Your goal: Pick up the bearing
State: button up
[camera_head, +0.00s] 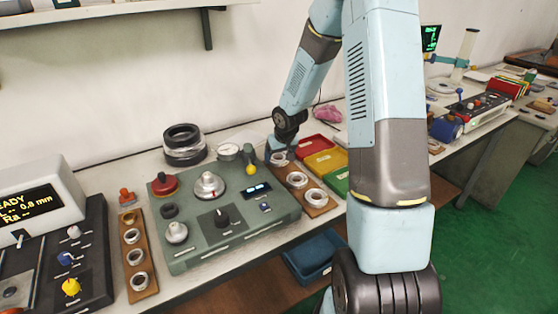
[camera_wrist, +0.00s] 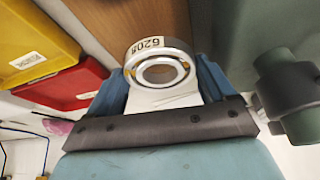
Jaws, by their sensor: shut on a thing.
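The bearing, a silvery metal ring (camera_wrist: 160,72) with a dark number on its outer face, sits between the two blue fingers of my gripper (camera_wrist: 161,82) in the wrist view. The fingers are shut on it from both sides. In the head view, my gripper (camera_head: 279,154) is at the far end of a brown wooden board (camera_head: 305,207), and the held ring (camera_head: 278,159) shows small beneath it. I cannot tell whether it touches the board. Two more bearing rings, a middle one (camera_head: 297,180) and a near one (camera_head: 315,198), lie on the board.
A green control box (camera_head: 225,237) with knobs stands left of the board. Red (camera_head: 311,146), yellow (camera_head: 327,160) and green (camera_head: 337,182) trays lie to its right. Stacked dark rings (camera_head: 183,146) stand behind the box. Another board with rings (camera_head: 144,290) lies left.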

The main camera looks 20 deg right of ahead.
jog(key=s+r, duration=1.1)
jog(key=s, duration=0.3)
notch_tip(320, 180, up, 7)
jog(key=shift+a, duration=0.15)
dwell(1.0)
